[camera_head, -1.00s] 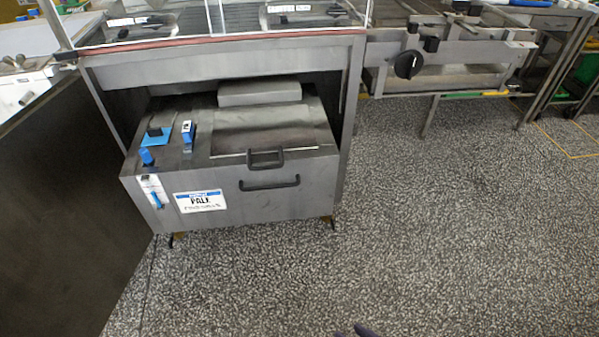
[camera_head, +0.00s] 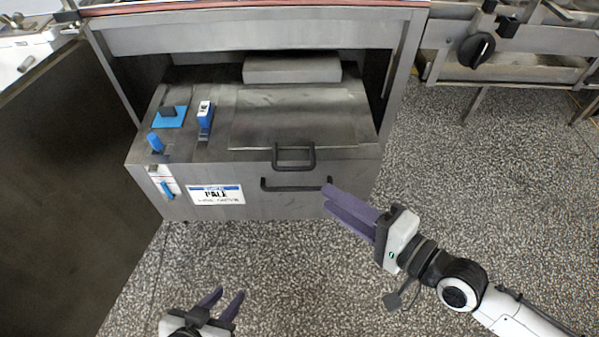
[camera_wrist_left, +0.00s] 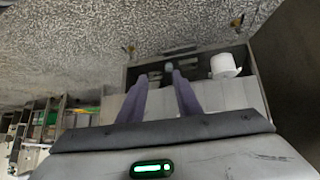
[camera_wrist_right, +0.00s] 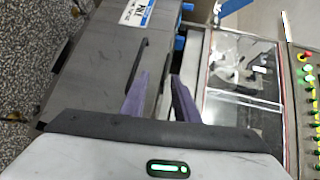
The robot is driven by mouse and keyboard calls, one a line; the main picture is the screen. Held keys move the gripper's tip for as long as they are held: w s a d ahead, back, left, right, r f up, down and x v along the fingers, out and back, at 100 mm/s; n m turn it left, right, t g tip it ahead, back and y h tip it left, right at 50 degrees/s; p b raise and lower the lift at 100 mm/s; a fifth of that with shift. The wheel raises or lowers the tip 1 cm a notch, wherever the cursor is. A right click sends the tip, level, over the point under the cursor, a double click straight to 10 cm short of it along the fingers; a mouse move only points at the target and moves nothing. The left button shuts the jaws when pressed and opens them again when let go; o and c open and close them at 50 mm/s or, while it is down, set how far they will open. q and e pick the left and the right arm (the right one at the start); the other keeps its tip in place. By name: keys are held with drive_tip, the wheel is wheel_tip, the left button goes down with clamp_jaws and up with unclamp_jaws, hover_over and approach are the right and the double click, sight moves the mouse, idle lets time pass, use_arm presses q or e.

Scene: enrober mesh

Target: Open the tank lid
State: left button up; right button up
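The grey metal tank (camera_head: 300,206) sits under the machine frame. Its flat lid (camera_head: 290,112) lies closed on top, with a black handle (camera_head: 296,164) at the front edge. A second black handle (camera_head: 285,189) is on the tank's front face. My right gripper (camera_head: 326,199) is in front of the tank's front face, close to the right end of the front handle in the picture; I cannot tell whether it touches. Its fingers stand apart and empty in the right wrist view (camera_wrist_right: 160,90). My left gripper (camera_head: 226,294) is open and empty, lower, in front of the tank.
Blue fittings (camera_head: 171,117) and a blue-and-white latch-like part (camera_head: 204,118) are on the tank's top left. A grey block (camera_head: 292,69) lies behind the lid. A dark panel (camera_head: 70,170) stands at the left. Speckled floor (camera_head: 300,290) is clear in front.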

sight(296, 170)
drive_tip(key=shift+m, duration=0.8)
drive_tip(key=x, duration=0.3)
drive_tip(key=r+x, duration=0.1)
drive_tip(key=x, duration=0.6)
drive_tip(key=shift+w+r, duration=0.2)
drive_tip(key=shift+w, duration=0.1)
drive_tip(key=shift+y, duration=0.3)
clamp_jaws()
